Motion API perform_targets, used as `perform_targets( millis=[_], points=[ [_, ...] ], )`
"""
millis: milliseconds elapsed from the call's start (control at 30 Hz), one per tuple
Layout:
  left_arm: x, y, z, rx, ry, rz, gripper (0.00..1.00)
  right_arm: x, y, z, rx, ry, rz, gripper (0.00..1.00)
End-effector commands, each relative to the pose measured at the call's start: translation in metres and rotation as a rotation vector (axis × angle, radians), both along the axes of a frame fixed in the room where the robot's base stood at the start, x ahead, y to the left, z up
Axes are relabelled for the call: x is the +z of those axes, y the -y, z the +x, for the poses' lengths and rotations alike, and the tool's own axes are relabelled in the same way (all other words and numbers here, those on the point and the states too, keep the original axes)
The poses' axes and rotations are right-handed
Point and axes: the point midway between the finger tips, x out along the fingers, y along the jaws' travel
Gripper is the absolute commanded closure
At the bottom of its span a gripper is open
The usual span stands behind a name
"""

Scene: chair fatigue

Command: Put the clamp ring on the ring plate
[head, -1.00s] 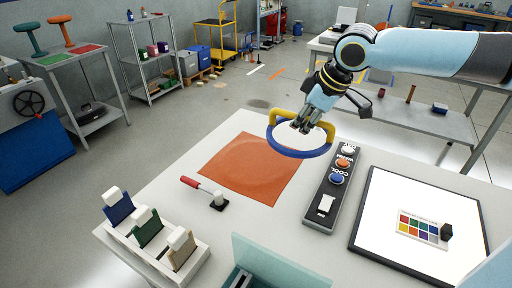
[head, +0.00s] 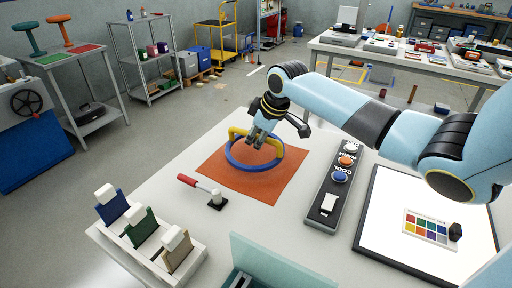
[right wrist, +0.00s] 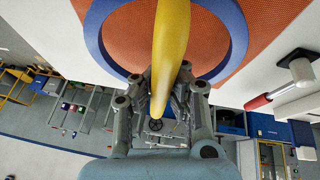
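The clamp ring is a blue ring (head: 251,169) with a yellow arched handle (head: 279,149). My right gripper (head: 258,142) is shut on the handle from above; in the right wrist view the yellow handle (right wrist: 171,50) runs between its fingers. The ring is roughly level over the orange square sheet (head: 276,189), towards its far part; I cannot tell whether it touches. No separate ring plate is clearly visible; a faint round form showed in the sheet earlier, and the ring and gripper now cover part of it. My left gripper is not in view.
A button box (head: 334,190) stands right of the sheet, with a framed white panel (head: 388,237) beyond. A holder with several colored swatches (head: 203,252) stands front left, and a pale teal panel (head: 285,264) at the front.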

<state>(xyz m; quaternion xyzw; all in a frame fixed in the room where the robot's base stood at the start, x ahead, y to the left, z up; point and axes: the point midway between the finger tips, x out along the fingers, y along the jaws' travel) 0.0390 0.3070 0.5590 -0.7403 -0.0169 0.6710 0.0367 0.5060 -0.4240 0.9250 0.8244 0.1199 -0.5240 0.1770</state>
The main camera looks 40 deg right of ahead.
Motion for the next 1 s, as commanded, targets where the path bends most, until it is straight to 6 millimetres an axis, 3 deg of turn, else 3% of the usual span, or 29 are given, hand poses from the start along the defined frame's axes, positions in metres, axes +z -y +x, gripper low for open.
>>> perform_targets(
  millis=[200, 967, 1000],
  points=[
    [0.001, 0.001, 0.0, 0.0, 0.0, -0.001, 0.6, -0.025, 0.0, 0.0, 0.0, 0.001, 0.0, 1.0],
    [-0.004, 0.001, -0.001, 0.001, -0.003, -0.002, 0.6, -0.039, 0.0, -0.001, -0.001, -0.001, 0.0, 1.0],
    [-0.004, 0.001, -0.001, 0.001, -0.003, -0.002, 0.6, -0.039, 0.0, -0.002, -0.001, -0.003, 0.0, 0.95]
  ],
)
